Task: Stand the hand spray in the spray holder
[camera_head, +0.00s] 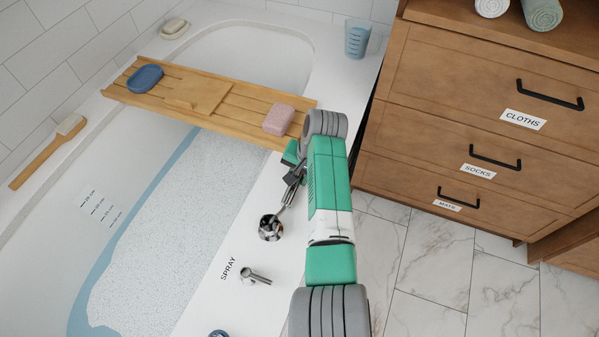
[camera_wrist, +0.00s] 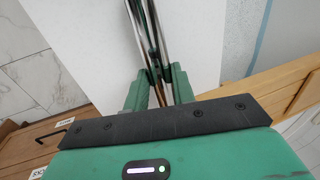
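The chrome hand spray (camera_head: 288,197) shows in the head view at the tub's right rim, its handle running up to my gripper (camera_head: 294,165). A round chrome part (camera_head: 270,227) shows at its lower end, over the white rim. In the wrist view, the shiny handle (camera_wrist: 150,40) passes between the green fingers of my gripper (camera_wrist: 159,88), which look closed on it. The chrome fitting beside the printed word SPRAY (camera_head: 255,276) appears to be the spray holder. It stands apart from the spray, nearer the bottom of the picture. My arm hides part of the rim.
A wooden bath tray (camera_head: 225,112) spans the tub, bearing a blue oval item (camera_head: 145,78) and a pink soap (camera_head: 279,119). A wooden brush (camera_head: 48,152) lies on the left rim. A blue cup (camera_head: 357,38) stands behind. A wooden drawer cabinet (camera_head: 440,100) stands at right.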

